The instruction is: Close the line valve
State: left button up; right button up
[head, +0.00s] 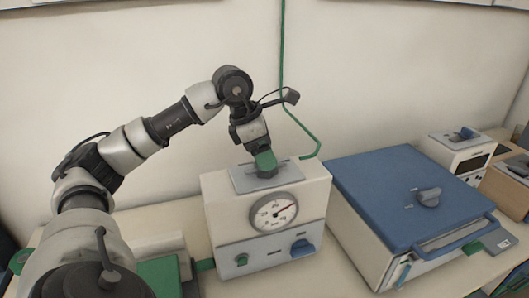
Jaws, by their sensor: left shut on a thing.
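A white box with a round gauge (273,212) stands on the bench in the middle of the head view. A grey plate (242,181) lies on its top, with a dark grey knob, the likely line valve (267,173), on it. My left gripper (265,162) points down from above and is shut on this knob. A green part shows at the gripper's end and hides much of the grip. The knob's turn angle cannot be made out. My right gripper is not in view.
A green pipe (282,70) runs down the wall to behind the box. A blue-lidded furnace (390,185) with a dark knob (428,197) stands close on the right. The box front has a blue knob (302,248). A smaller white device (460,150) stands further right.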

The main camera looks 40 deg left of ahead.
pick_arm(q)
jog(key=shift+n+y, duration=0.4)
jog(key=shift+n, duration=0.7)
jog(key=shift+t, duration=0.3)
jog(key=o, duration=0.9)
jog(key=v, duration=1)
jog(key=shift+s+r, duration=0.1)
jog(key=shift+r, duration=0.3)
